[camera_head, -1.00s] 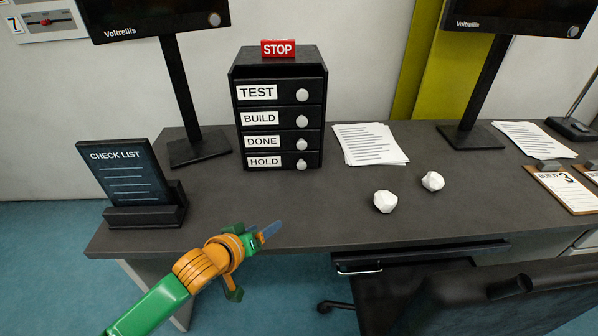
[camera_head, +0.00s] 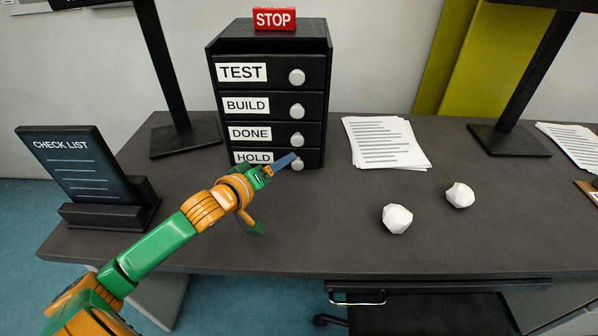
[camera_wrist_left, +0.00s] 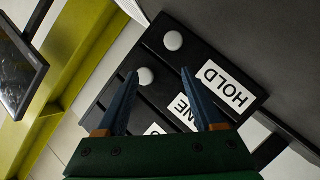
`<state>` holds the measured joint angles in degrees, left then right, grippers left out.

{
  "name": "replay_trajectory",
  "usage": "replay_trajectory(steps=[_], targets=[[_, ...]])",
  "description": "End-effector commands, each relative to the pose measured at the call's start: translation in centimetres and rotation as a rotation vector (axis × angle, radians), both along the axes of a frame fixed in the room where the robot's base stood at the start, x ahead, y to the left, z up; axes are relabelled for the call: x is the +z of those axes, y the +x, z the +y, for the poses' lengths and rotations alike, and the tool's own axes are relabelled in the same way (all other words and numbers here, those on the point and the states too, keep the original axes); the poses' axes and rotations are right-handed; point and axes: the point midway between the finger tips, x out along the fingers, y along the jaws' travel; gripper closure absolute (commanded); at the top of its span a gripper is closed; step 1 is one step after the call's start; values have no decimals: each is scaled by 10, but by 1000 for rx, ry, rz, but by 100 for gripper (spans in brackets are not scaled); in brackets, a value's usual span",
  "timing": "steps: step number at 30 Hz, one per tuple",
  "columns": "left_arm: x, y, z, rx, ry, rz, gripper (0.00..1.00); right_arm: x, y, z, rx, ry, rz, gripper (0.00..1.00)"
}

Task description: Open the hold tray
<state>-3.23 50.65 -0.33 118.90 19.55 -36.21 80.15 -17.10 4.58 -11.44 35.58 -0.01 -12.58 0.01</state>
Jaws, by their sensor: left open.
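The black drawer unit (camera_head: 267,60) stands on the desk with its trays labelled TEST, BUILD, DONE and HOLD, all flush in the front. The HOLD tray (camera_head: 230,157) is the lowest; its round white knob (camera_head: 298,165) shows just beside my left fingertips. My left gripper (camera_head: 287,161) is open and empty in front of the HOLD tray, partly covering it. In the left wrist view, the open fingers (camera_wrist_left: 158,73) point at the unit. The HOLD knob (camera_wrist_left: 173,40) lies beyond the tips, and the DONE knob (camera_wrist_left: 145,76) appears between them. Contact cannot be told. My right gripper is not seen.
A red STOP block (camera_head: 274,18) sits on top of the unit. A check list stand (camera_head: 88,170) is at the left. Papers (camera_head: 385,143) and two white lumps (camera_head: 397,219) lie to the right. The desk (camera_head: 300,230) in front of the unit is clear.

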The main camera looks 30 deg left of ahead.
Motion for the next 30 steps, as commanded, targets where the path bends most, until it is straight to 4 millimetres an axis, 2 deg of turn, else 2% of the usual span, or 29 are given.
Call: replay_trajectory(steps=[1,6,11,24,30], targets=[[-17,0,0,0,0,0,31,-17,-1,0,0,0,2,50],[-38,0,0,0,0,0,31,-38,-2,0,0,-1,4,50],[-40,4,0,0,-1,0,31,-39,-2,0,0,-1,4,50],[-55,62,-3,0,-1,0,31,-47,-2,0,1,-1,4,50],[-57,68,-4,-1,0,1,31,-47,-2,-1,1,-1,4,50]])
